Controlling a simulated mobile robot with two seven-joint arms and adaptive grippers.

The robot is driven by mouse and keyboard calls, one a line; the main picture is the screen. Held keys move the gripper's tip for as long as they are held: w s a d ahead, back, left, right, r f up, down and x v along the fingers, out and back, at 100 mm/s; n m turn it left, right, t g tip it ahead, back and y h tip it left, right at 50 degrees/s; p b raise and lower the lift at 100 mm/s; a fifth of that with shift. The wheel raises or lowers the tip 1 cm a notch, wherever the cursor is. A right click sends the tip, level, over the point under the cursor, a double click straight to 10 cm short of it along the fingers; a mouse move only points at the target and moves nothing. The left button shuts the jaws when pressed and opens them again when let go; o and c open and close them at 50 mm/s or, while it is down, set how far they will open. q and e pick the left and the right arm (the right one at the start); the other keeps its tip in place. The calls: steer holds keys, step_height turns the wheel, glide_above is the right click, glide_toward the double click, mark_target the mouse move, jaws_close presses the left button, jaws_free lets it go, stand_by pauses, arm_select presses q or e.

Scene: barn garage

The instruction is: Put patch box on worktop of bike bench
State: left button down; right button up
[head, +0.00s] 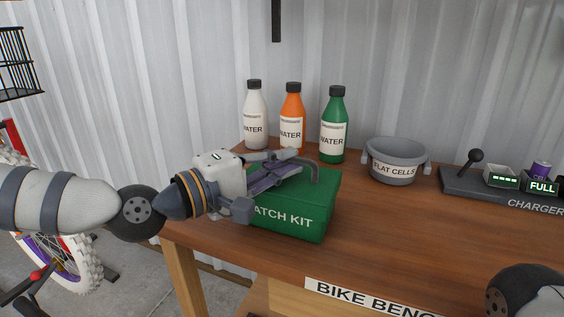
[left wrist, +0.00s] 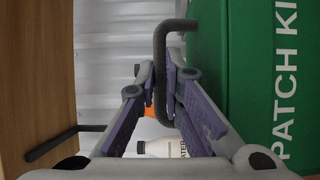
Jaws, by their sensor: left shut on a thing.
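The patch box is a green box (head: 300,222) with a white PATCH KIT label and a grey handle on its lid. In the head view it is upright over the left end of the brown worktop (head: 400,245) of the bike bench. I cannot tell whether its base touches the wood. My left gripper (head: 300,165) is shut on the handle, above the lid, and covers part of the label. In the left wrist view the fingers (left wrist: 163,85) close around the handle, beside the green box (left wrist: 250,70). My right gripper is not in view.
Three bottles, white (head: 255,115), orange (head: 292,115) and green (head: 333,125), stand behind the box. A grey FLAT CELLS tub (head: 396,163) and a charger (head: 505,190) stand along the back. The front middle worktop is clear. A bike wheel (head: 88,262) is at left.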

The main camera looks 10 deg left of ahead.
arm_select(q)
steer(key=shift+f, duration=0.1)
steer(key=c, duration=1.7)
jaws_free()
steer(key=shift+r, duration=0.25)
steer(key=v, duration=1.2)
steer(key=shift+f, duration=0.1)
